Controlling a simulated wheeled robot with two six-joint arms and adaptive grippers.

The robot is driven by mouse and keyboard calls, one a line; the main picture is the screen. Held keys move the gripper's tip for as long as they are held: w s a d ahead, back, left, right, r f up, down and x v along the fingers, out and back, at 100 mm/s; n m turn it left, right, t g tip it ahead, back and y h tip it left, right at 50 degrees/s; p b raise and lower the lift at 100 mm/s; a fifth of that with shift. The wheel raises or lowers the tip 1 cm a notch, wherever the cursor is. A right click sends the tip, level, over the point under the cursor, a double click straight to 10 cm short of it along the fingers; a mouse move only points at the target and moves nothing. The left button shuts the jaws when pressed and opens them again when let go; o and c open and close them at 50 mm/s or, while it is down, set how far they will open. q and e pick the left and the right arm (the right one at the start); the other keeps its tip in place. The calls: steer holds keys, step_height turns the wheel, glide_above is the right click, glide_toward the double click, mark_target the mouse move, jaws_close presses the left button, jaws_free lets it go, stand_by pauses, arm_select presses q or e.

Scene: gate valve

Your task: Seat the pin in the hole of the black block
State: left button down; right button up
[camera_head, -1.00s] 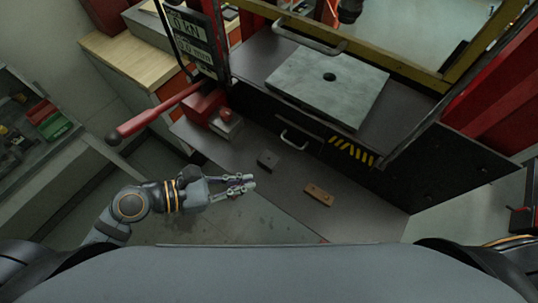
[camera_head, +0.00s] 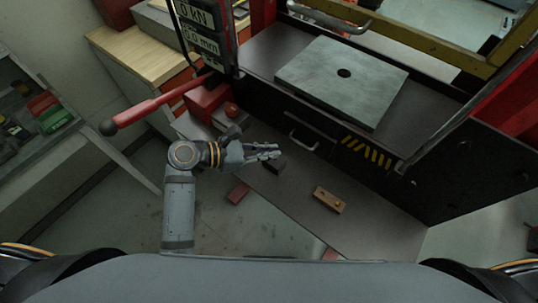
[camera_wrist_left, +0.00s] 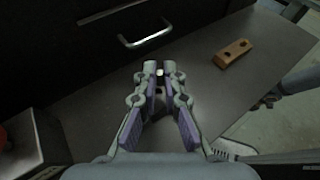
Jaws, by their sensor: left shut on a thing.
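The black block (camera_head: 273,167) lies on the dark lower shelf in the head view, partly covered by my left gripper. My left gripper (camera_head: 277,152) is above and beside it, pointing right. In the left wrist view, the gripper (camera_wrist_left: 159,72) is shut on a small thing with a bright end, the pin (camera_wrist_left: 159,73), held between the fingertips. Dark shapes show between the fingers below it; I cannot tell whether they are the block or its hole. Whether the pin touches the block is also unclear. My right gripper is not in view.
A brown block with holes (camera_head: 329,199) lies to the right on the shelf. A reddish piece (camera_head: 237,191) is left of it. A red lever (camera_head: 160,103) and red box (camera_head: 208,100) stand behind left. A drawer handle (camera_head: 303,139) sticks out. Shelf space between the blocks is clear.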

mark_target(282, 157)
arm_select(q)
step_height(282, 157, down, 3)
steer(key=shift+w+d+f+p, duration=0.1)
steer(key=shift+w+p, duration=0.05)
steer(key=shift+p, duration=0.35)
steer(key=shift+f, duration=0.25)
